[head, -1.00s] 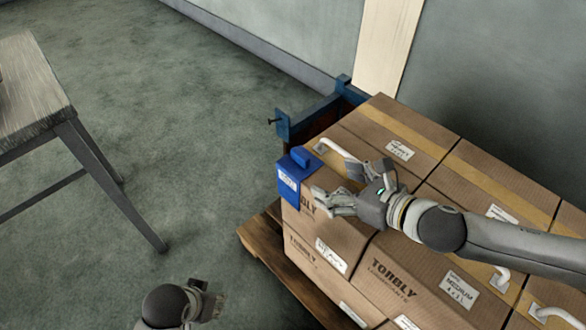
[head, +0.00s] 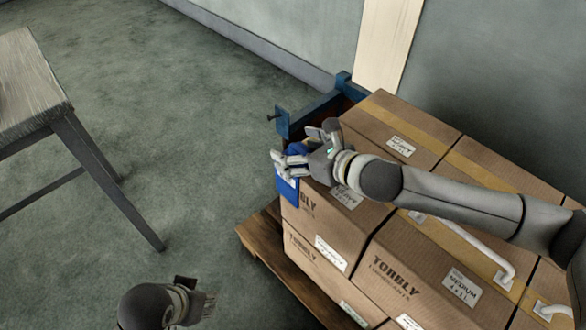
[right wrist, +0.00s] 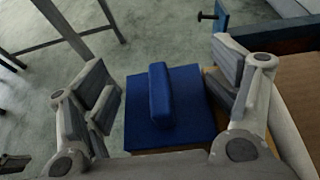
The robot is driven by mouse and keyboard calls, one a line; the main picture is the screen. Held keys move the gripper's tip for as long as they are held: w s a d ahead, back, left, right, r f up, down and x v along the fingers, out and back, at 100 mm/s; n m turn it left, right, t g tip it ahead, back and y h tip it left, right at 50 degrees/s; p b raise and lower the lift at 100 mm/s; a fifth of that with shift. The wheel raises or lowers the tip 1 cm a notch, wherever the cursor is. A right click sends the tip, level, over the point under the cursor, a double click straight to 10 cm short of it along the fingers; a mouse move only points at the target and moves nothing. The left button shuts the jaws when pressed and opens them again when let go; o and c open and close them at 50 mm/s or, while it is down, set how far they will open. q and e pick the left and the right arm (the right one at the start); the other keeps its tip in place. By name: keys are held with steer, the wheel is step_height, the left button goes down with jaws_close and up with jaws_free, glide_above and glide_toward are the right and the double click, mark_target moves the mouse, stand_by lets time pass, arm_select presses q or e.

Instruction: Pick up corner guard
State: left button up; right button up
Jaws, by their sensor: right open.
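The blue corner guard (head: 288,188) sits on the near left top corner of the stacked boxes. In the head view my right gripper covers most of it. In the right wrist view the corner guard (right wrist: 190,115) shows its flat top and a raised blue ridge. My right gripper (head: 293,150) is open over it; in the right wrist view the fingers (right wrist: 165,85) stand apart on either side of the ridge, with gaps on both sides. My left gripper (head: 200,298) is low at the bottom edge of the head view, away from the boxes; its fingers are too unclear to judge.
Cardboard boxes (head: 400,258) with white handles (head: 475,245) are stacked on a wooden pallet (head: 262,238). A blue metal frame (head: 318,108) stands behind them. A table (head: 40,95) is at the left. The floor between is clear.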

steer(key=shift+w, duration=0.1)
steer(key=shift+c, duration=0.4)
steer(key=shift+d+f, duration=0.1)
steer(key=shift+f, duration=0.05)
steer(key=c, duration=1)
